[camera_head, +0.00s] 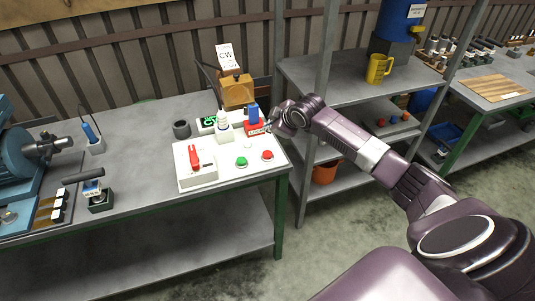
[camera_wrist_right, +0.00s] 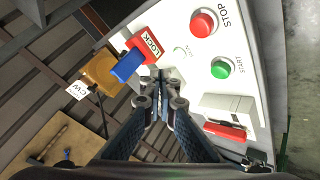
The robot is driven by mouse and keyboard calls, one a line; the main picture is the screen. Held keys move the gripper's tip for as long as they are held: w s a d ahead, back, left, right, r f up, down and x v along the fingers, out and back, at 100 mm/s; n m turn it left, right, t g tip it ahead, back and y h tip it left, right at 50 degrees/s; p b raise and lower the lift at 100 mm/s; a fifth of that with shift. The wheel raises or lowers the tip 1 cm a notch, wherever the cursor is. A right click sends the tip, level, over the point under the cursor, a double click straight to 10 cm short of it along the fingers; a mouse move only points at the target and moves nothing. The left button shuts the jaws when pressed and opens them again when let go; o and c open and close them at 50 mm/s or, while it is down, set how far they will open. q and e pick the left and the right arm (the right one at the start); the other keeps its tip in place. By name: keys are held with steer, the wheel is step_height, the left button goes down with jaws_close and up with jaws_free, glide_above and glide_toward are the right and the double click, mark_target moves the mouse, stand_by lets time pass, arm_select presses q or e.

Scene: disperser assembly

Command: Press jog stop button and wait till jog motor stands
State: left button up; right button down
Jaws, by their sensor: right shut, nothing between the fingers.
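The red stop button (camera_head: 267,155) sits on the white control panel (camera_head: 211,182), to the right of the green start button (camera_head: 242,161). In the right wrist view the red button (camera_wrist_right: 203,23) is marked STOP and the green one (camera_wrist_right: 221,68) START. My right gripper (camera_head: 268,127) is shut and empty, at the panel's far right corner beside the red lock block (camera_head: 254,129). In the right wrist view its closed fingertips (camera_wrist_right: 168,85) point toward the panel, apart from the stop button. I cannot tell which object is the jog motor. My left gripper is out of view.
A blue piece (camera_head: 253,114) stands in the lock block. A white bottle (camera_head: 222,121) and an orange-brown box (camera_head: 236,92) marked CW stand behind the panel. A red switch (camera_head: 195,158) is on the panel's left. A shelf (camera_head: 345,83) stands to the right.

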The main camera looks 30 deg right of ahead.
steer(key=b, duration=0.7)
glide_above(266, 152)
steer(key=s, duration=0.1)
steer(key=f, duration=0.6)
steer(key=shift+s+f, duration=0.2)
steer(key=shift+f, duration=1)
steer(key=shift+f, duration=0.2)
steer(key=shift+f, duration=0.2)
steer(key=shift+s+f+b, duration=0.1)
steer(key=shift+f+b, duration=0.35)
steer(key=shift+f, duration=0.6)
stand_by(0.6)
steer(key=shift+r+p, duration=1.3)
steer(key=shift+r, duration=0.05)
